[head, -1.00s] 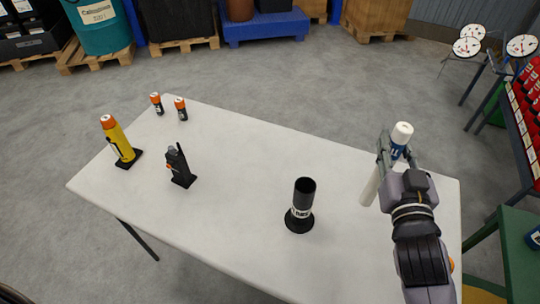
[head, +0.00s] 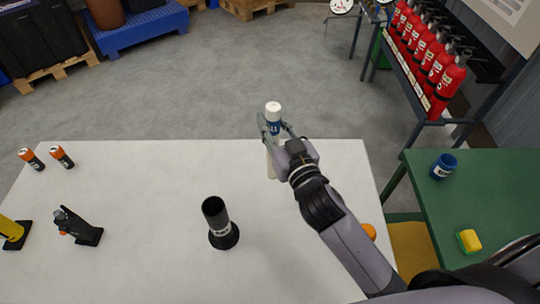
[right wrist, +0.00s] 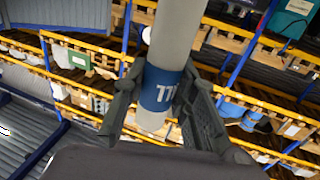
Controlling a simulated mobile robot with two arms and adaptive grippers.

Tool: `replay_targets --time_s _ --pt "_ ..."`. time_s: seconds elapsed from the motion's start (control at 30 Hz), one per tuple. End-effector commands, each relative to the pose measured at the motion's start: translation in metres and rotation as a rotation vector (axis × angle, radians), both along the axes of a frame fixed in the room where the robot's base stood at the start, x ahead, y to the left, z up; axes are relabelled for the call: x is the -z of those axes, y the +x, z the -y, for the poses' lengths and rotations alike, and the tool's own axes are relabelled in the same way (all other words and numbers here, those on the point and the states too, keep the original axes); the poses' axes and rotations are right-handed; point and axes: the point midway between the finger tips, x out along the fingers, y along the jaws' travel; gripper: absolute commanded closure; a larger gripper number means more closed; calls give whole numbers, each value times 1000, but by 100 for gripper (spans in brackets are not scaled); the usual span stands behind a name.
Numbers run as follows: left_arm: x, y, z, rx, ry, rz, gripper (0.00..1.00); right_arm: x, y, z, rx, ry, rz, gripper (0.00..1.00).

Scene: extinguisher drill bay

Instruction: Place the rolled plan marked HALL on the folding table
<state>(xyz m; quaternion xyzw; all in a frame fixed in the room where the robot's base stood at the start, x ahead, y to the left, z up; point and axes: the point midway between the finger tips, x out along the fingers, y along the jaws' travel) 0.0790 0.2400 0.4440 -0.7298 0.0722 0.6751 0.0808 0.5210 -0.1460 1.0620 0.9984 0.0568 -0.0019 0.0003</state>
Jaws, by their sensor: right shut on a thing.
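My right gripper (head: 272,135) is shut on a white rolled plan (head: 273,109) with a blue band. The roll stands about upright in the jaws, in front of the far right part of the white folding table (head: 150,260); I cannot tell whether its lower end touches. In the right wrist view the roll (right wrist: 180,40) passes between the fingers (right wrist: 160,115), and its blue band (right wrist: 160,88) shows white letters only in part, so HALL is not fully readable. My left gripper is not in view.
A green table (head: 450,210) and a rack of red extinguishers (head: 435,65) are at the right.

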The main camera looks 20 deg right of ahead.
Motion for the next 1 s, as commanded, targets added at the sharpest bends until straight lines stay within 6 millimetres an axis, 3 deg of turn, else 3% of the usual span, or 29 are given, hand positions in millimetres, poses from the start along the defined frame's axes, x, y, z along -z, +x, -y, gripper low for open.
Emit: replay_targets --time_s 0.03,0.2,0.43,0.6,0.73,1.0 --pt "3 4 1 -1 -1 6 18 18 0 0 3 1 -5 100" --pt "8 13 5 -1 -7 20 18 54 0 0 2 3 -2 100" --pt "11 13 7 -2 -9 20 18 75 0 0 2 3 1 100" --pt "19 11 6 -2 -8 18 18 102 0 0 4 4 -1 100" --pt "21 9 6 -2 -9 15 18 112 0 0 1 3 1 100" --pt "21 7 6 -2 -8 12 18 112 0 0 0 1 2 100"
